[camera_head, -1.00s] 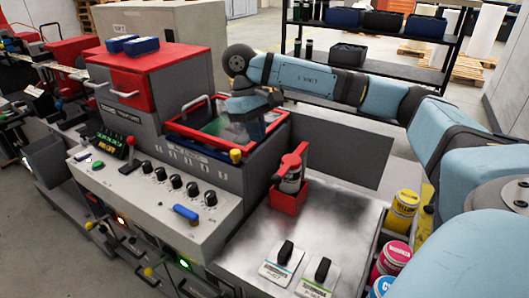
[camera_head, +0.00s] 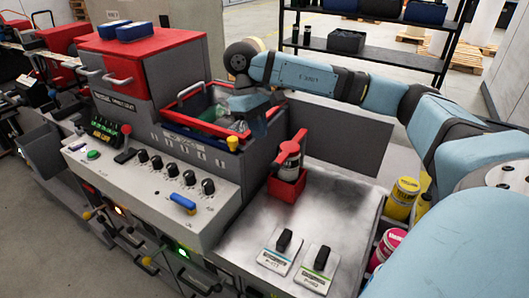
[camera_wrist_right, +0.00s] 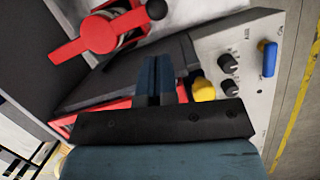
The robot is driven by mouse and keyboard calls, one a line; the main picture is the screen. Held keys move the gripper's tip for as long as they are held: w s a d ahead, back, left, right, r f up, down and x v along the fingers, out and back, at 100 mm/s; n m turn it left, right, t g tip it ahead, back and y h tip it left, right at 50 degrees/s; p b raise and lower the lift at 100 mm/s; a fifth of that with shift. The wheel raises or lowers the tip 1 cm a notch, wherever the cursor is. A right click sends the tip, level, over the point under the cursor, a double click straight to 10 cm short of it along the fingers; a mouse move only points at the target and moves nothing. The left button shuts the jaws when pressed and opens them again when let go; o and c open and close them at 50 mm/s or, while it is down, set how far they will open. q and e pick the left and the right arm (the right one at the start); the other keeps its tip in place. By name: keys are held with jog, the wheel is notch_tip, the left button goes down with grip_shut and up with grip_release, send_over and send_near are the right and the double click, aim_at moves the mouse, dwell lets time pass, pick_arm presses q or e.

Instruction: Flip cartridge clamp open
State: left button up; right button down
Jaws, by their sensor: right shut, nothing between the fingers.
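The cartridge clamp looks to be the red lever (camera_head: 289,151) over a silver cylinder in a red holder (camera_head: 286,189), on the metal bench top right of the control panel. The lever also shows at the top of the right wrist view (camera_wrist_right: 98,35), with a black ball knob at its end. My right gripper (camera_head: 259,124) is over the red-rimmed bin, left of and behind the clamp, apart from it. In the right wrist view its blue fingers (camera_wrist_right: 155,70) are together and empty. My left gripper is not in view.
The red-rimmed bin (camera_head: 181,123) has a raised handle. A yellow knob (camera_head: 232,144) sits near its front corner. The control panel (camera_head: 135,190) has black knobs and a blue lever. Two labelled switches stand on the bench top (camera_head: 335,195). Paint cans (camera_head: 402,198) stand at right.

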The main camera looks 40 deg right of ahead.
jog(key=x, duration=0.6)
jog(key=shift+f, duration=0.1)
jog(key=shift+d+b, duration=0.1)
jog(key=shift+b, duration=0.2)
